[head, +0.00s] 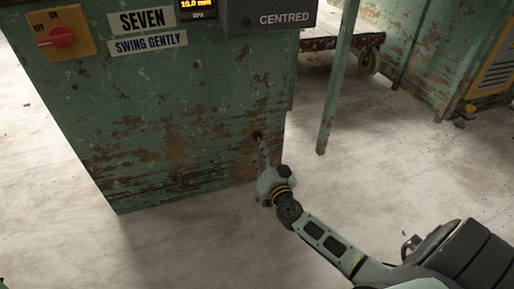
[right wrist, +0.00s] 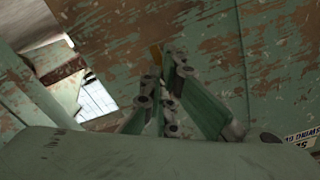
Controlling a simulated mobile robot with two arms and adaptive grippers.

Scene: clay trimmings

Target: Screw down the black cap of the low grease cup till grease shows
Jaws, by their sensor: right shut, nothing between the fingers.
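The black cap (head: 257,134) of the low grease cup shows as a small dark round spot low on the front of the green cabinet, near its right edge. My right gripper (head: 262,146) is right in front of and just below it, its fingers pointing at the cabinet. In the right wrist view the fingers (right wrist: 165,68) are shut with nothing between them. A small brass-coloured piece (right wrist: 156,54), perhaps part of the grease cup, shows just beyond the fingertips. I cannot tell whether the fingers touch the cap. No grease can be made out. My left gripper is not in view.
The rusty green cabinet (head: 180,100) carries a yellow switch box with a red knob (head: 62,37), a SWING GENTLY label (head: 148,44) and a grey CENTRED box (head: 268,17). A thin green post (head: 336,80) stands to the right. The pale floor (head: 380,190) is clear.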

